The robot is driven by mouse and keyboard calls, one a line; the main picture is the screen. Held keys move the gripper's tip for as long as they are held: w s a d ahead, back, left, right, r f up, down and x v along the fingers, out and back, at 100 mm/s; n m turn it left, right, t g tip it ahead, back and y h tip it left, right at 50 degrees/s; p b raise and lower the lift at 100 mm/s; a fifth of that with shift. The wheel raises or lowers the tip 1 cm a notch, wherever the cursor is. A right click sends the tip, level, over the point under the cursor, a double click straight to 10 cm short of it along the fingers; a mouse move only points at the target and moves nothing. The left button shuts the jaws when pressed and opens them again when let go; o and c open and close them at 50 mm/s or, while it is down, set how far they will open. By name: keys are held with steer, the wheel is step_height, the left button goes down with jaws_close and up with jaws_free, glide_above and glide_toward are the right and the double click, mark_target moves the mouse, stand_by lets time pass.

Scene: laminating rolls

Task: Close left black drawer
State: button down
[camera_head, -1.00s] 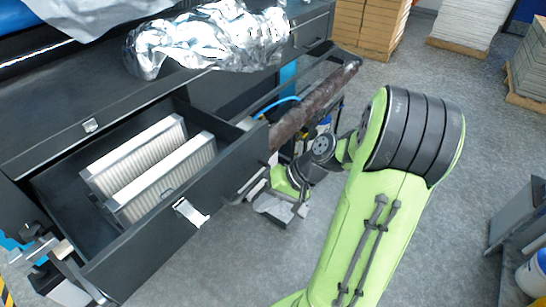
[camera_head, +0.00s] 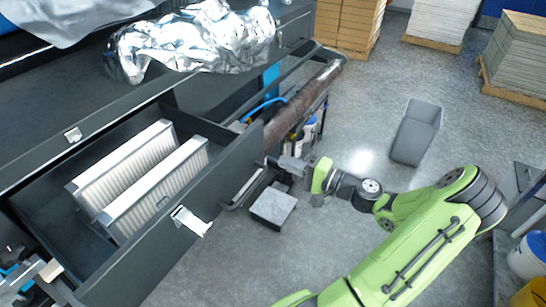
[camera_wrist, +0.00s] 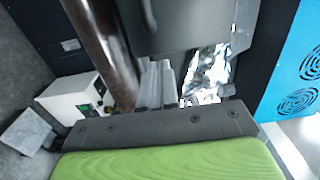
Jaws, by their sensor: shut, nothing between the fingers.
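The left black drawer (camera_head: 143,262) is pulled open in the head view, its front panel facing lower right. A small silver handle (camera_head: 191,221) sits on that panel. Two white pleated blocks (camera_head: 155,188) lie inside the drawer. My gripper (camera_head: 280,164) is shut and empty, just right of the drawer's right end. I cannot tell whether it touches the drawer. In the wrist view the shut fingers (camera_wrist: 157,84) show past the grey gripper body, and the drawer is hard to make out.
A brown roll (camera_head: 303,104) lies on the right of the machine, close to my gripper. Crumpled silver foil (camera_head: 195,40) rests on top. A grey bin (camera_head: 416,132) stands on the floor at right. Open floor lies in front of the drawer.

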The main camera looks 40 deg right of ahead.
mark_target(263, 153)
steer(key=x, duration=0.5)
steer(key=shift+s, duration=0.1)
